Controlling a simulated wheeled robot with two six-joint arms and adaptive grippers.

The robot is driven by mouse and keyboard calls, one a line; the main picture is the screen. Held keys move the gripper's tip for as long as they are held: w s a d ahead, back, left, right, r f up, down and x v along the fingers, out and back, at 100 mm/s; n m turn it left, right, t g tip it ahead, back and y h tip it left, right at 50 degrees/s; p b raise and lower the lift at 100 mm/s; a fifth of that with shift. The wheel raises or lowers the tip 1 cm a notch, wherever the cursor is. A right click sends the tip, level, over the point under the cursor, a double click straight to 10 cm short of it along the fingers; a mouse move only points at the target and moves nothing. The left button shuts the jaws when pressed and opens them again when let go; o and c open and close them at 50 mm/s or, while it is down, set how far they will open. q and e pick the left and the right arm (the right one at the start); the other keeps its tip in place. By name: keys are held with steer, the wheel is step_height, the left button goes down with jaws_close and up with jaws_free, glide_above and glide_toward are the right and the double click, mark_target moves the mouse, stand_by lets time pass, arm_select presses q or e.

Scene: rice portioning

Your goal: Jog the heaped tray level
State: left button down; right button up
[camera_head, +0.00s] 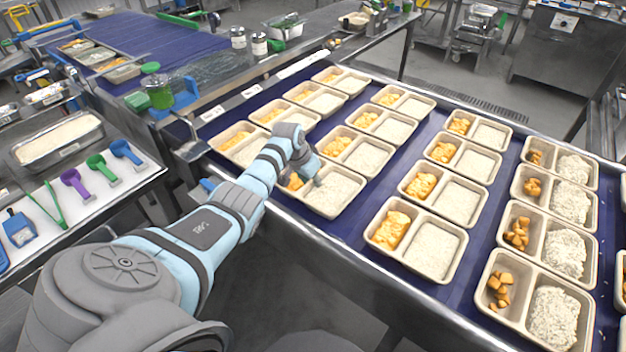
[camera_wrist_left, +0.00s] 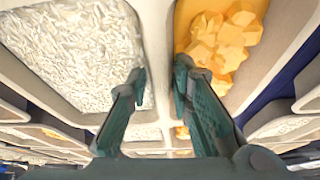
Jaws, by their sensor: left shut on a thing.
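My left gripper (camera_head: 307,181) reaches down over a two-compartment beige tray (camera_head: 331,216) at the near edge of the blue belt. In the left wrist view, its two green-grey fingers (camera_wrist_left: 161,78) stand on either side of the tray's divider (camera_wrist_left: 158,50) and are shut on it. White rice (camera_wrist_left: 70,55) fills the compartment on the left and looks fairly flat. Orange chunks (camera_wrist_left: 222,42) lie in the compartment on the right. The gripper hides part of the tray in the head view. My right gripper is not in view.
Several similar trays stand in rows on the blue belt (camera_head: 480,277). The right-hand column, such as one tray (camera_head: 512,318), has mounded rice (camera_head: 553,318). A steel rice pan (camera_head: 58,140) and coloured scoops (camera_head: 76,182) lie on the left counter.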

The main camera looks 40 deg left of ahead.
arm_select(q)
steer(key=shift+f, duration=0.3)
steer(key=c, duration=1.4)
jaws_free()
steer(key=shift+o, duration=0.2)
steer(key=v, duration=1.2)
